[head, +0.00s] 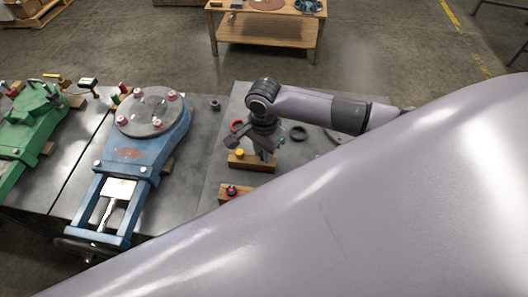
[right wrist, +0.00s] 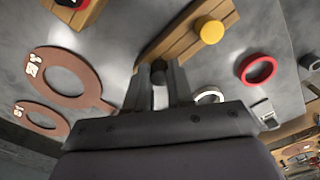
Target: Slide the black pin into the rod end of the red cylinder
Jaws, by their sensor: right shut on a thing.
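My right gripper (head: 262,154) is at the right end of a wooden block on the grey table, in the head view. In the right wrist view its fingers (right wrist: 159,76) are shut on a dark, round-ended piece (right wrist: 158,70), which looks like the black pin. Most of the piece is hidden between the fingers. It is at the end of the wooden block (right wrist: 184,38); I cannot tell if it still sits in the block. I cannot make out a red cylinder or its rod end in either view. My left gripper is not in view.
A yellow-topped piece (head: 240,153) stands in the same block. A second block (head: 228,193) holds a red and black piece. A blue valve-like fixture (head: 140,150) and a green one (head: 30,120) lie left. Rings, one red (right wrist: 258,70), lie nearby. My own mauve link hides the lower right.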

